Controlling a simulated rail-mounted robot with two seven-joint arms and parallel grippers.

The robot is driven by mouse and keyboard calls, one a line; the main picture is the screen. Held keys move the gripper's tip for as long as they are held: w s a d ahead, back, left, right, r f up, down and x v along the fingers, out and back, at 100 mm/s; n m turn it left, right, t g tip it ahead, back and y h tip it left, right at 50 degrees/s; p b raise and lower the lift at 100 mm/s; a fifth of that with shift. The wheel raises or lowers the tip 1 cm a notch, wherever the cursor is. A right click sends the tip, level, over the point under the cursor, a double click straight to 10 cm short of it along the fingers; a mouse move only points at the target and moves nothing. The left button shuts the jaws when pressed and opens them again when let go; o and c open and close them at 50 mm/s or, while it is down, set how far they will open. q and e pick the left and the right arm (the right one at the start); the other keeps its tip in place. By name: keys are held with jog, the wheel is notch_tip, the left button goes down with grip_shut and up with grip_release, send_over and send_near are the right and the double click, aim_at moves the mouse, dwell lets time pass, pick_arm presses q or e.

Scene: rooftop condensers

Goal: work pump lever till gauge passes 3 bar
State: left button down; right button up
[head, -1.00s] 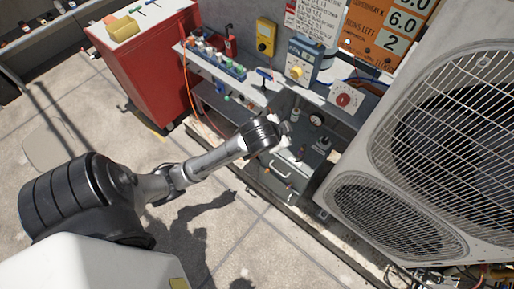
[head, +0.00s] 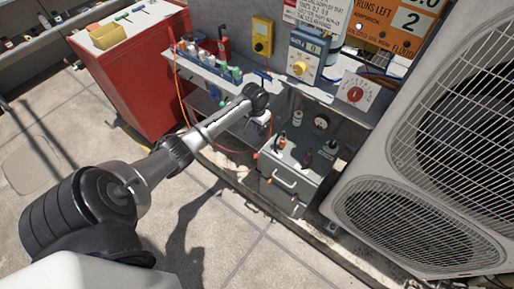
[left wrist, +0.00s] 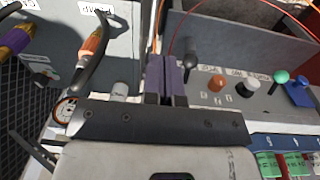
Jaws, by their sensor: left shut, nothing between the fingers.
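My left gripper (left wrist: 166,82) is shut and empty in the left wrist view, with its dark fingers pressed together. In the head view my left gripper (head: 263,116) is beside the shelf edge, left of the grey cabinet; its fingers are hard to make out. A small round dial (left wrist: 65,109) shows partly at lower left of the wrist view. A dark curved part with an orange sleeve (left wrist: 94,42) rises near a "PUMP" label (left wrist: 107,8). I cannot make out which part is the pump lever.
The grey cabinet (head: 287,181) has small bottles or fittings on top. A shelf (head: 205,69) carries several coloured items. A red cabinet (head: 148,91) stands left, a large condenser unit (head: 398,172) right. Several coloured knobs, one green (left wrist: 282,76), line the wrist view's right. Floor in front is clear.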

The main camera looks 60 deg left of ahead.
pick_arm(q)
jog(key=shift+d, duration=0.15)
pick_arm(e)
jog(key=shift+d, duration=0.3)
pick_arm(q)
jog(key=f+b, duration=0.1)
jog(key=f, duration=0.3)
jog(key=s+d+f+b, duration=0.1)
jog(key=f+b, duration=0.1)
jog(key=f, duration=0.2)
jog(key=f+b, duration=0.2)
jog(key=f, duration=0.3)
jog(key=shift+s+d+f, duration=0.1)
jog(key=shift+s+d, duration=0.1)
pick_arm(e)
notch_tip(320, 180, down, 5)
jog(key=shift+a+r, duration=0.1)
